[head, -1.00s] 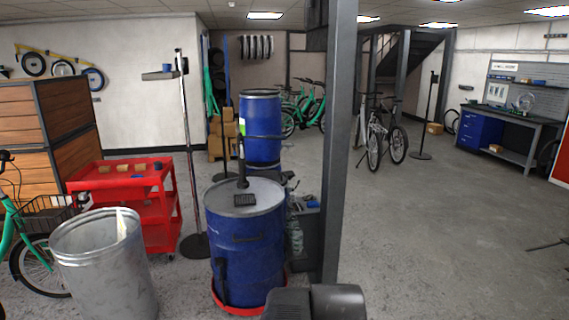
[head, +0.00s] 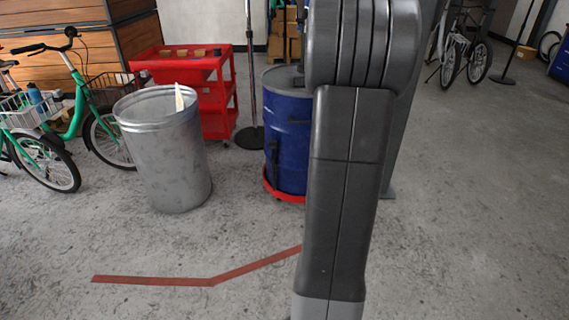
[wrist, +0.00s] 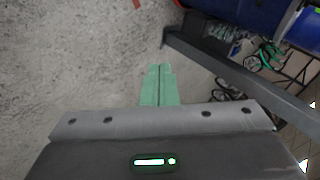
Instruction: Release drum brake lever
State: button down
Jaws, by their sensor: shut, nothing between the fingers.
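The blue drum (head: 294,140) stands upright on a low red ring base (head: 284,192) in the head view, right of the metal bin. A dark upright lever-like part (head: 274,158) shows on the drum's left side; I cannot tell its exact setting. My arm covers the drum's right part. My gripper (wrist: 158,68) shows in the wrist view with its two green fingers together, empty, over bare floor. In that view a blue drum surface (wrist: 238,10) lies at the upper right, well apart from the fingers. My gripper is not visible in the head view.
A galvanised bin (head: 165,150) stands left of the drum. A red cart (head: 215,100) and a stand's round base (head: 249,138) are behind. Green bikes (head: 95,125) are at the left. A grey post (wrist: 235,75) crosses the wrist view. Floor around the red-brown tape (head: 150,281) is clear.

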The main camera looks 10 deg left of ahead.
jog(key=w+a+f+m+t+h+b, duration=0.1)
jog(key=w+f+m+t+b, duration=0.1)
jog(key=w+f+m+b, duration=0.45)
jog(key=w+f+m+t+b, duration=0.1)
jog(key=f+t+b, duration=0.15)
jog(key=f, duration=0.75)
jog(key=w+a+f+m+t+h+b, duration=0.1)
jog(key=w+f+m+b, duration=0.2)
jog(key=f+b, duration=0.35)
jog(key=s+f+m+t+h+b, duration=0.1)
jog(key=f+m+t+b, duration=0.2)
jog(key=f, duration=0.7)
jog(key=s+a+f+m+t+h+b, duration=0.1)
jog(key=s+f+m+t+b, duration=0.1)
jog(key=f+m+b, duration=0.3)
notch_tip(320, 180, down, 6)
jog(key=t+b, duration=0.1)
jog(key=b, duration=0.2)
jog(key=shift+s+r+m, duration=0.15)
jog(key=shift+s+m, duration=0.05)
jog(key=shift+m, duration=0.15)
jog(key=shift+w, duration=0.1)
